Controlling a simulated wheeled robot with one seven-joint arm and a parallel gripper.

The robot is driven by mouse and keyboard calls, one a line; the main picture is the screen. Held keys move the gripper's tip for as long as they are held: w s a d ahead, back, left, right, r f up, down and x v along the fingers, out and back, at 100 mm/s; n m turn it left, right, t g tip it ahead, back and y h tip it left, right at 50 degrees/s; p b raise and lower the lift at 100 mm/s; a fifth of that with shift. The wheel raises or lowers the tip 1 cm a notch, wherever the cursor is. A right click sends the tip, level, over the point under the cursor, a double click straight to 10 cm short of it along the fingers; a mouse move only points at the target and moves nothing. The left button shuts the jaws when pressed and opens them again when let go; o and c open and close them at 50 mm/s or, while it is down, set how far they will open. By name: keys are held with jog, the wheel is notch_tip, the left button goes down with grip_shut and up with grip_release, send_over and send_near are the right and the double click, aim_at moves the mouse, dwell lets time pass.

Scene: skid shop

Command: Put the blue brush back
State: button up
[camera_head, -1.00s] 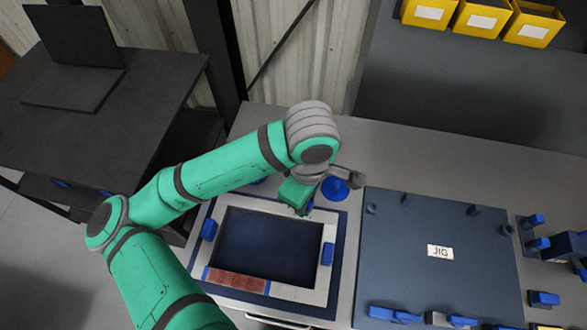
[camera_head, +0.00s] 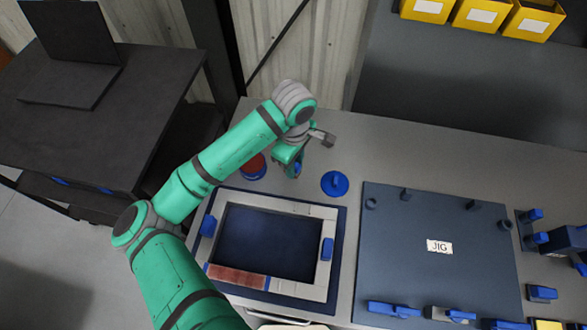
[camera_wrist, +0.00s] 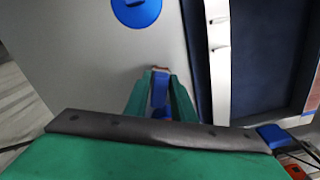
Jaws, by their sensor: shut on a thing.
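My gripper (camera_head: 295,170) is shut on a slim blue piece, which looks like the blue brush (camera_wrist: 159,88). In the wrist view the brush stands between the green fingers, with a brownish edge at its far end. In the head view only a small blue bit of the brush (camera_head: 298,167) shows at the fingertips. My gripper is over the grey bench, behind the framed panel (camera_head: 322,212). A round blue disc with a raised knob (camera_head: 335,184) sits to its right and also shows in the wrist view (camera_wrist: 137,12). I cannot tell whether the brush touches the bench.
A red round thing with a blue rim (camera_head: 254,167) is left of my gripper, partly hidden by my arm. The dark JIG plate (camera_head: 440,275) with posts and blue clamps lies to the right. Yellow bins (camera_head: 480,18) stand at the back. Bench behind the disc is clear.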

jog(key=f, duration=0.3)
jog(key=shift+w+a, duration=0.1)
jog(key=shift+w, duration=0.25)
jog(key=shift+f, duration=0.5)
jog(key=shift+f, duration=0.15)
jog(key=o, duration=1)
notch_tip(320, 180, up, 12)
jog(key=shift+r, duration=0.2)
